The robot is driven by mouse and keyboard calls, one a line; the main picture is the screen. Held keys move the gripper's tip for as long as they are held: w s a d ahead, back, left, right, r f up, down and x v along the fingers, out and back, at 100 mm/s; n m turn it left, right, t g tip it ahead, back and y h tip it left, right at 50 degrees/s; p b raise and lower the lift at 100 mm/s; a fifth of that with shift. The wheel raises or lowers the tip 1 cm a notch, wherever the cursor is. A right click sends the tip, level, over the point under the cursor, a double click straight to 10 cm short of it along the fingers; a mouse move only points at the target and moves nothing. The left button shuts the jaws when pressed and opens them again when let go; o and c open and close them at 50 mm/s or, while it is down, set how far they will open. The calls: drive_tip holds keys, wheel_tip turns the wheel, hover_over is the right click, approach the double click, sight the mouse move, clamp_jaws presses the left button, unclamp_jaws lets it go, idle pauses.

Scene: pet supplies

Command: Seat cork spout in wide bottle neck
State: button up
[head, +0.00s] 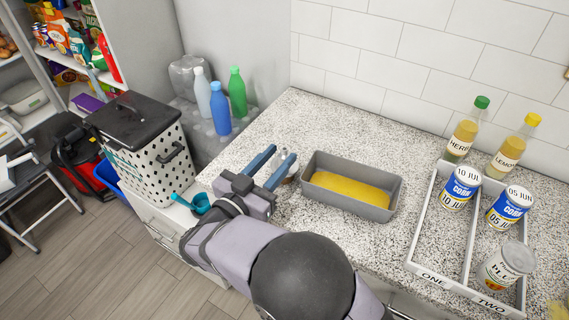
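My gripper (281,153) is over the left part of the speckled counter, its two blue fingers spread apart. I see nothing clearly held between them. No cork spout can be made out. Two labelled bottles stand at the back right: one with a green cap (463,134) and one with a yellow cap (511,151). Both are upright and capped.
A grey loaf pan (324,206) with yellow contents stands right of my gripper. A white divided tray (414,237) at the right holds several cans. Three coloured bottles (220,108) stand behind a dotted bin (140,163) at the left. The counter behind the pan is clear.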

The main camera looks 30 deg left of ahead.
drive_tip(key=shift+w+r+p, duration=0.15)
drive_tip(key=shift+w+p, duration=1.05)
drive_tip(key=shift+w, duration=2.45)
clamp_jaws()
